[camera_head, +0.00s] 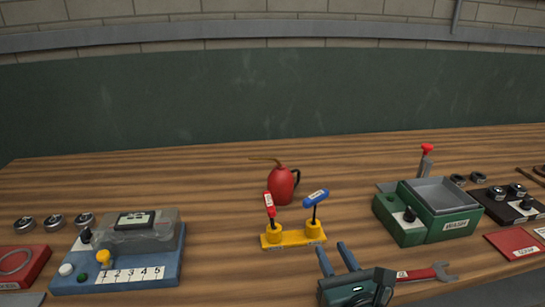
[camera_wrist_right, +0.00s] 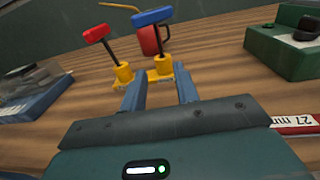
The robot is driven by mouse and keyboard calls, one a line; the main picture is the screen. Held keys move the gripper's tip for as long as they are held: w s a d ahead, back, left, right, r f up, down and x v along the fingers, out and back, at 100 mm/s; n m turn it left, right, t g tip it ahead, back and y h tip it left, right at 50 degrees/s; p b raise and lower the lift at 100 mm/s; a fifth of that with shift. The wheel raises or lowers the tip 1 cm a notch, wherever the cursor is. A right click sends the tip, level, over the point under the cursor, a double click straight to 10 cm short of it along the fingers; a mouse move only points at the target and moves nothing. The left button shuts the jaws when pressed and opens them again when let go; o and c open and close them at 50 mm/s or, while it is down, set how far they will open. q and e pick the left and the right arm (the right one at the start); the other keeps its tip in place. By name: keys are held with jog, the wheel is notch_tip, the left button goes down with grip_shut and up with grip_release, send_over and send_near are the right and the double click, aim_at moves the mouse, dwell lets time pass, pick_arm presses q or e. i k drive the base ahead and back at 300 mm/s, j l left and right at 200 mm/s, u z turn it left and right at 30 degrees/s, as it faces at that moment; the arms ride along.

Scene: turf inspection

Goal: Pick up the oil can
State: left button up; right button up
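The oil can (camera_head: 281,186) is red, with a thin brass spout pointing left and a black handle on its right. It stands upright on the wooden bench, behind a yellow stand with red and blue levers (camera_head: 293,237). In the right wrist view the oil can (camera_wrist_right: 151,42) is partly hidden by the blue lever. My right gripper (camera_head: 335,253) is open and empty, in front of the yellow stand and well short of the can. Its two fingers (camera_wrist_right: 159,85) point towards the stand in the wrist view. My left gripper is not in view.
A blue device with numbered keys (camera_head: 126,270) sits at left. A green wash box (camera_head: 455,221) stands at right. A red wrench (camera_head: 420,273) lies beside my right gripper. The bench (camera_head: 200,185) is clear left of the can.

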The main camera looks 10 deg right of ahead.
aim_at(281, 184)
jog(key=k+l, duration=0.15)
jog(key=k, duration=0.85)
